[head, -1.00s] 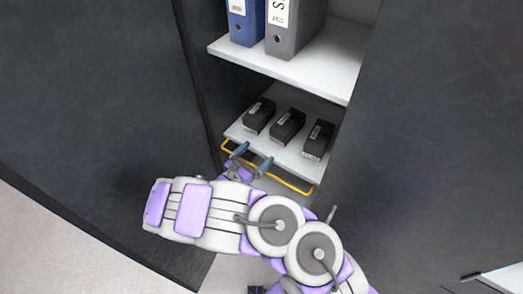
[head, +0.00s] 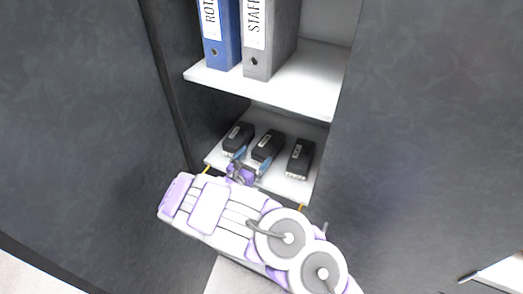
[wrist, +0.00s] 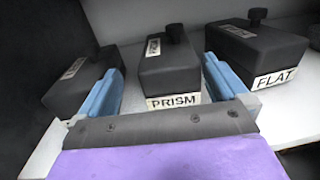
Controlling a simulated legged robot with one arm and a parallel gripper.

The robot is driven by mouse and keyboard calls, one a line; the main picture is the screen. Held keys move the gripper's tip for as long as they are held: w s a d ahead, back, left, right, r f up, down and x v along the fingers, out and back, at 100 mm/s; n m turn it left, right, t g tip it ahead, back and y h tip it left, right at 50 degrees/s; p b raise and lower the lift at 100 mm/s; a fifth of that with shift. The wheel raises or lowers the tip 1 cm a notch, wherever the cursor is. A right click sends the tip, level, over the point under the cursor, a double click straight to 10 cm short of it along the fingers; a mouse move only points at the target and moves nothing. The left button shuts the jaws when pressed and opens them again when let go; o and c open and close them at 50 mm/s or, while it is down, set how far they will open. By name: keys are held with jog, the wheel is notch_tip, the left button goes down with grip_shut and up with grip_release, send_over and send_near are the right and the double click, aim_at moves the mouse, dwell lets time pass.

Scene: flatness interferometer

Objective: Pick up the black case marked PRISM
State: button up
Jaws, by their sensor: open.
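The black case marked PRISM (wrist: 168,72) stands on the shelf in the middle of the wrist view, its white label facing me and a black knob on top. In the head view it is the middle one of three black cases (head: 268,146). My gripper (wrist: 162,85) is open, with one blue finger on each side of the PRISM case's near part. Whether the fingers touch it I cannot tell. In the head view my gripper (head: 250,165) is at the shelf's front, its fingers partly hidden by my arm.
A case marked FLAT (wrist: 255,50) stands close on the right, another black case (wrist: 84,80) on the left with its front label hidden. The white lower shelf (head: 222,158) has a yellow rail (head: 301,207) in front. An upper shelf (head: 270,88) holds a blue binder (head: 222,45) and a grey binder (head: 262,50).

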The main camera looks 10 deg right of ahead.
aim_at(264, 148)
jog(key=x, duration=0.4)
jog(key=s+d+x, duration=0.1)
jog(key=x, duration=0.1)
jog(key=shift+w+d+b, duration=0.25)
jog(key=shift+d+b, duration=0.1)
jog(key=shift+b, duration=0.05)
jog(key=shift+a, duration=0.85)
jog(key=shift+c, duration=0.5)
jog(key=shift+d, duration=0.75)
jog(key=c, duration=0.6)
jog(key=shift+a, duration=0.4)
jog(key=c, duration=0.6)
jog(key=shift+a, duration=0.1)
jog(key=shift+c, duration=0.2)
jog(key=shift+s, duration=0.1)
